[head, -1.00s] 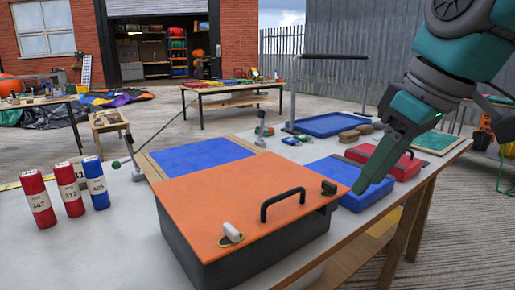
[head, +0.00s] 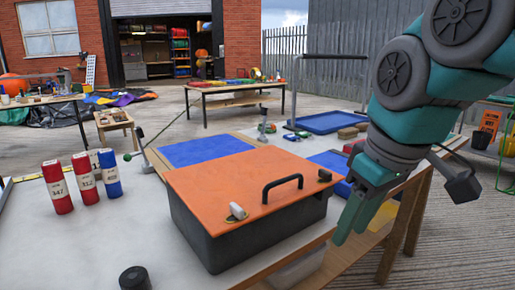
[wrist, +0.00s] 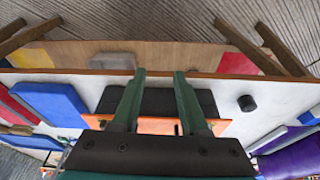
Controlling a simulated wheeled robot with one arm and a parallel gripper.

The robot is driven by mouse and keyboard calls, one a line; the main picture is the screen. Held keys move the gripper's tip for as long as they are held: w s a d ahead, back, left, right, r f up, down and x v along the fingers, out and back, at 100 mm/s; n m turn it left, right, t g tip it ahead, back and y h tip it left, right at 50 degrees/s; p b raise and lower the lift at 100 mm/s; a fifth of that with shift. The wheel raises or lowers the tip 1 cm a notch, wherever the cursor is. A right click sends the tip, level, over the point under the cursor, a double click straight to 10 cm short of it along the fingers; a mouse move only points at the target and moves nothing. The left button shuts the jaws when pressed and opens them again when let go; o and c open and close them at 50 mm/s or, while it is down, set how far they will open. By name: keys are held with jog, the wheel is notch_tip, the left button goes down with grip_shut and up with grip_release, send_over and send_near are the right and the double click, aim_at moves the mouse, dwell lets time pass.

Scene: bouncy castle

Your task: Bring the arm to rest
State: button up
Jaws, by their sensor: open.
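My arm's teal gripper (head: 349,236) hangs at the right of the table in the head view, its fingers pointing down near the front right corner of the orange-lidded box (head: 225,188). In the wrist view the two fingers of my gripper (wrist: 160,74) stand apart with nothing held between them. Behind them that view shows the dark side of the box and a strip of its orange lid (wrist: 155,126). The lid lies closed on the box, with a black handle on top. I cannot tell the exact gap between fingers and box.
Red and blue cylinders (head: 84,184) stand at the left of the white table (head: 80,245). A black round piece (head: 134,278) is at the near edge. A blue tray (head: 328,122) and smaller blocks lie behind my arm. Paved ground right of the table is mostly open.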

jog(key=s+f+m+g, duration=0.1)
jog(key=s+f, duration=0.3)
jog(key=f, duration=0.5)
jog(key=s+f+m+g+h, duration=0.1)
jog(key=s+f+m+g, duration=0.1)
jog(key=s+f, duration=0.3)
jog(key=s+d+f+m+g, duration=0.1)
jog(key=s+f+m, duration=0.2)
jog(key=f, duration=1)
jog(key=shift+s+h, duration=0.3)
jog(key=shift+s, duration=0.7)
jog(key=shift+d, duration=0.1)
